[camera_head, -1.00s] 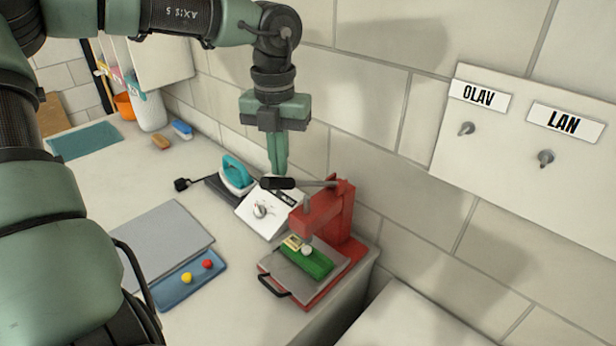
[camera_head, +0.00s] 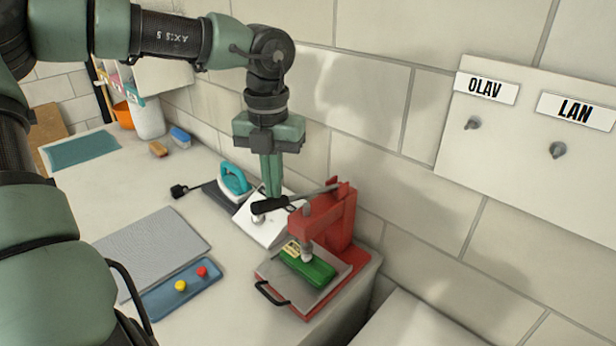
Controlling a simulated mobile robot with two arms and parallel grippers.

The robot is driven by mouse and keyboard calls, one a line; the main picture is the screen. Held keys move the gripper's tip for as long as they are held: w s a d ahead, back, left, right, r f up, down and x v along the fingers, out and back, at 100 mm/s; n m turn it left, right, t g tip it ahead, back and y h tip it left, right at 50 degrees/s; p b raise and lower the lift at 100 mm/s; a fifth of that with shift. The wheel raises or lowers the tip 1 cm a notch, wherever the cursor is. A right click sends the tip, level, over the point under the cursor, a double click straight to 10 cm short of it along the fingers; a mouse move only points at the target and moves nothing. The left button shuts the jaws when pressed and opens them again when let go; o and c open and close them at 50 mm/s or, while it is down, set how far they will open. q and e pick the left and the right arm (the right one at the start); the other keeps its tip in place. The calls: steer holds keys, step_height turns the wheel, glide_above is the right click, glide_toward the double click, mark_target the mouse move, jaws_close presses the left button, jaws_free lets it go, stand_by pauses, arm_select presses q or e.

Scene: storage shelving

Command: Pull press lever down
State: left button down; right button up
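The red press (camera_head: 325,222) stands at the right end of the counter. Its lever (camera_head: 301,198) is a grey rod with a black handle (camera_head: 268,206), tilted so that the handle end is lower than the pivot. My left gripper (camera_head: 272,193) points straight down over the handle, with its fingers close together and their tips at the handle. The fingers look shut; I see nothing between them. A green block (camera_head: 307,269) lies on the press's grey plate under the plunger. My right gripper is not in view.
A teal iron (camera_head: 234,180) and a white box with a knob (camera_head: 262,229) stand beside the press. A blue tray (camera_head: 160,304) with a red and a yellow button lies at the front left. A wall panel with two hooks (camera_head: 557,151) hangs at right.

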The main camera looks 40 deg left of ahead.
mark_target(270, 201)
arm_select(q)
steer(key=shift+s+f+b, duration=0.25)
steer(key=shift+f+b, duration=0.55)
steer(key=shift+f, duration=0.1)
steer(key=shift+s+f+b, duration=0.25)
steer(key=shift+f+b, duration=0.55)
steer(key=shift+f, duration=0.1)
steer(key=shift+r, duration=0.1)
step_height(270, 201, up, 17)
steer(key=p, duration=1.1)
